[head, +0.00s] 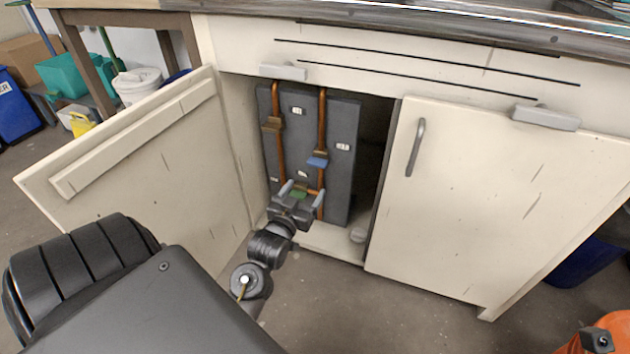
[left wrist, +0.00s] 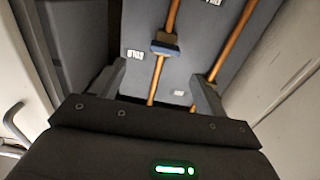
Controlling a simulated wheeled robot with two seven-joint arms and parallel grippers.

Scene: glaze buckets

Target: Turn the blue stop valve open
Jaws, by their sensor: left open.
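The blue stop valve (head: 318,162) sits on the right-hand copper pipe of a dark grey panel (head: 342,115) inside the open cabinet. Its blue handle lies across the pipe. My left gripper (head: 293,188) is open and empty, in front of the panel, below and a little left of the blue valve. In the left wrist view the blue valve (left wrist: 166,48) shows beyond the two spread fingers, apart from them. My right gripper is out of view.
The left cabinet door (head: 140,160) stands wide open. The right door (head: 490,200) is shut and bounds the opening. Small white labels dot the panel. The floor in front is clear.

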